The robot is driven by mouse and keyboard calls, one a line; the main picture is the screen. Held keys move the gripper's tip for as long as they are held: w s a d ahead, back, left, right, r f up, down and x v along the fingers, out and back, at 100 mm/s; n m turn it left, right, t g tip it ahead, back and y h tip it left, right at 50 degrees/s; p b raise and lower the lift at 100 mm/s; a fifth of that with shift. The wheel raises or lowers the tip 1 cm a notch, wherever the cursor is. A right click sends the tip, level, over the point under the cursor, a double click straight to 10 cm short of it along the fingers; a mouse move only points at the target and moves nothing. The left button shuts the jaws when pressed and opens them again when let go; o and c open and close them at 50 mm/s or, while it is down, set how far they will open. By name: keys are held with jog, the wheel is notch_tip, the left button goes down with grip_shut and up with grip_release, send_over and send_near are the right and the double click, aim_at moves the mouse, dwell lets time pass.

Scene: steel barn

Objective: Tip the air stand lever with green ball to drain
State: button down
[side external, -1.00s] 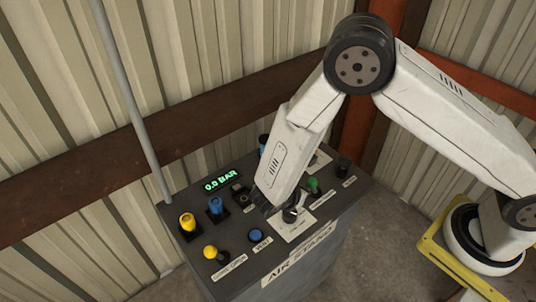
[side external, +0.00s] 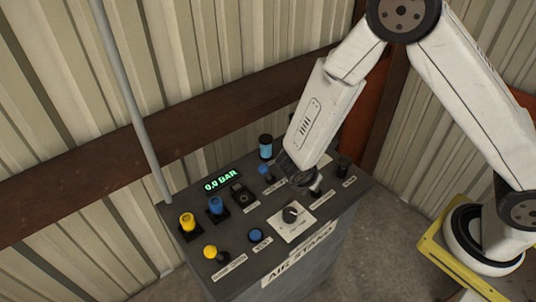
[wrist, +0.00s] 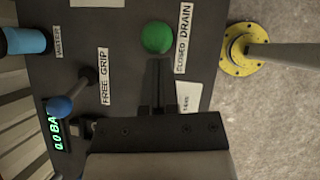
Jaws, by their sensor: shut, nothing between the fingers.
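The green ball (wrist: 157,37) of the drain lever shows in the wrist view, at the upper middle, beside a label reading CLOSED DRAIN (wrist: 184,38). In the side view the ball is hidden behind my gripper (side external: 303,186), which is low over the right part of the panel. In the wrist view my gripper (wrist: 158,62) is shut and empty. Its fingertips point at the green ball and appear just short of it. I cannot tell whether they touch it.
A blue ball lever (wrist: 60,107) marked FREE GRIP stands to the left. A blue-topped cylinder (side external: 266,148) is behind it. A rotary knob (side external: 291,214) sits in front, a black knob (side external: 344,166) at right. The display (side external: 221,181) reads 0.0 BAR.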

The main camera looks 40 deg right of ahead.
jog(key=d+y, duration=0.2)
jog(key=y, duration=0.1)
jog(key=shift+d+r, duration=0.3)
jog(key=shift+r, duration=0.05)
jog(key=shift+d, duration=0.55)
jog(key=shift+r, duration=0.2)
jog(key=shift+r, duration=0.6)
jog(key=shift+a+r, duration=0.1)
